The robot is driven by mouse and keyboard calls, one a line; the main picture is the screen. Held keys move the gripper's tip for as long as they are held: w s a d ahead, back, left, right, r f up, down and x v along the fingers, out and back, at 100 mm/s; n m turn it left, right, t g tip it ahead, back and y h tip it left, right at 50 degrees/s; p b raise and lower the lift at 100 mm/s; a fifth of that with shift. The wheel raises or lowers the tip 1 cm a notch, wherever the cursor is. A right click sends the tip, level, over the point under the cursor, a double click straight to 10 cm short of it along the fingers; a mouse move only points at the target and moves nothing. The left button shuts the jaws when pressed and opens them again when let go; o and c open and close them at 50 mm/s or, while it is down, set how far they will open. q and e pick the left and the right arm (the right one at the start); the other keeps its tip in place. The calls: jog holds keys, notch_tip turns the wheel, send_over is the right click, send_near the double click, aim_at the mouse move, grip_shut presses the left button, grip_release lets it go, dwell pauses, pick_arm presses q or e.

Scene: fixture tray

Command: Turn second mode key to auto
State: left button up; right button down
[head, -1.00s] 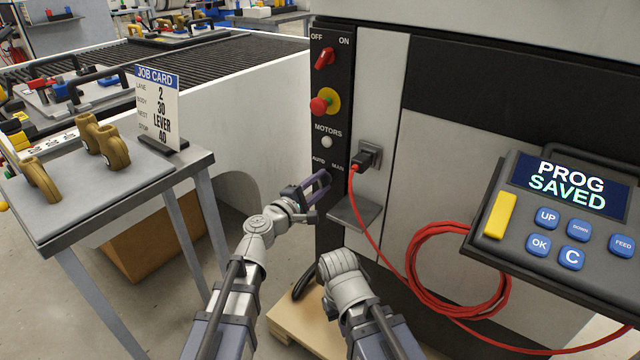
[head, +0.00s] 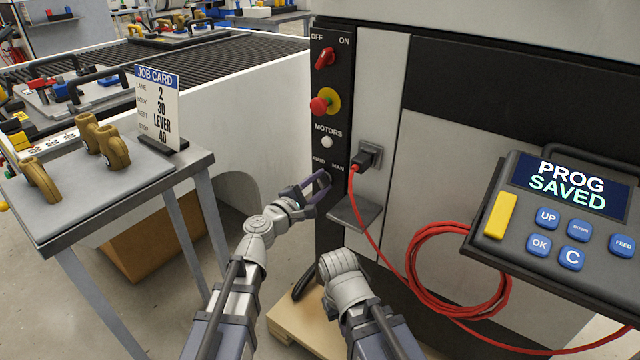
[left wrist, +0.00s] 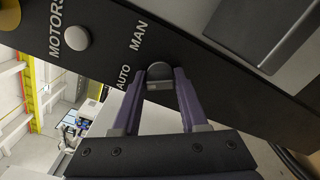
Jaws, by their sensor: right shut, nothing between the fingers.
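The mode key is a dark round knob (left wrist: 158,74) under the AUTO and MAN labels on the black switch panel. In the left wrist view it sits between the fingertips of my left gripper (left wrist: 160,90). The purple fingers lie on both sides of the knob, very close to it; I cannot tell whether they press on it. In the head view my left gripper (head: 326,177) is at the knob, which it mostly covers. The key's pointing direction is not clear. My right arm is low in the head view, and its wrist hides the right gripper.
Above the key are a white MOTORS button (head: 327,142), a red stop button (head: 319,105) and a red OFF/ON switch (head: 325,57). A red cable (head: 366,205) hangs from a socket (head: 369,157) just to the right. A grey ledge (head: 357,213) juts out below. A pendant (head: 500,250) reads PROG SAVED.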

pick_arm(q)
jog(key=o, duration=0.4)
jog(key=shift+c, duration=0.2)
jog(key=v, duration=0.7)
jog(key=shift+s+a, duration=0.25)
jog(key=shift+s, duration=0.05)
